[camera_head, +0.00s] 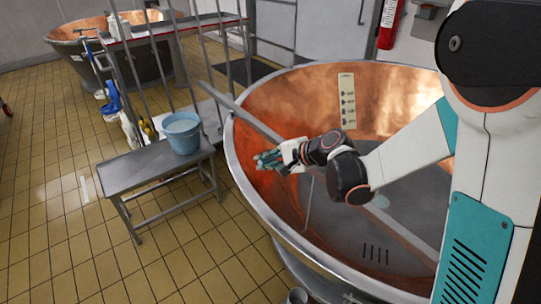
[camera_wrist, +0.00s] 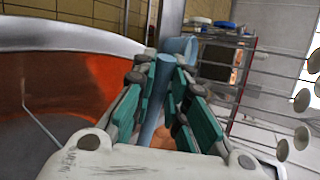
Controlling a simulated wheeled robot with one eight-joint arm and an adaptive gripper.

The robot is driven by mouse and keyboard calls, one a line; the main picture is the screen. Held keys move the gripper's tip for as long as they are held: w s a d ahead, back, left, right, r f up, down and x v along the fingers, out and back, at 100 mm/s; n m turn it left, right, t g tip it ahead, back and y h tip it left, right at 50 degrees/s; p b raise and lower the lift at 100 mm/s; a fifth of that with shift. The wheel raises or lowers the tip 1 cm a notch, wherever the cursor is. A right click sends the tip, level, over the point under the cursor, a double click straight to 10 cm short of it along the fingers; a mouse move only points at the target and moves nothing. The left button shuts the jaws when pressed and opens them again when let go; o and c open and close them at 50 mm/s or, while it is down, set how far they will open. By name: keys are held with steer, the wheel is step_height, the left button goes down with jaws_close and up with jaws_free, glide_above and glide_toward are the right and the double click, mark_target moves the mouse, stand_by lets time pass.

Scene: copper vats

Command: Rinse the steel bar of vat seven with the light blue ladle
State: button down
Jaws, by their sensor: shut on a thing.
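The copper vat (camera_head: 400,95) fills the right of the head view, with a steel rim and a copper inner wall. The steel bar (camera_head: 255,122) slants across it from upper left to lower right. My gripper (camera_head: 268,160) is over the vat's left part, close to the bar; whether it touches cannot be told. In the wrist view my gripper (camera_wrist: 163,110) is shut on the light blue ladle (camera_wrist: 157,100), its handle running between the teal fingers. The ladle's bowl cannot be told apart from the blue shapes beyond the fingertips.
A light blue bucket (camera_head: 183,137) stands on a grey metal bench (camera_head: 140,168) left of the vat. A railing with upright bars (camera_head: 190,60) stands behind it. Another copper vat (camera_head: 90,30) is at the back left. Tiled floor (camera_head: 50,230) lies clear at left.

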steer(key=shift+s+a+f+n+t+h, duration=0.25)
steer(key=shift+f+n+t+h, duration=0.1)
steer(key=shift+f, duration=1.1)
steer(key=shift+s+a+f+n+t+h, duration=0.25)
steer(key=shift+f+n+h, duration=0.15)
steer(key=shift+f, duration=1.05)
steer(key=shift+s+a+f+n+t+h, duration=0.2)
steer(key=shift+f+n+t+h, duration=0.15)
steer(key=shift+f, duration=1.1)
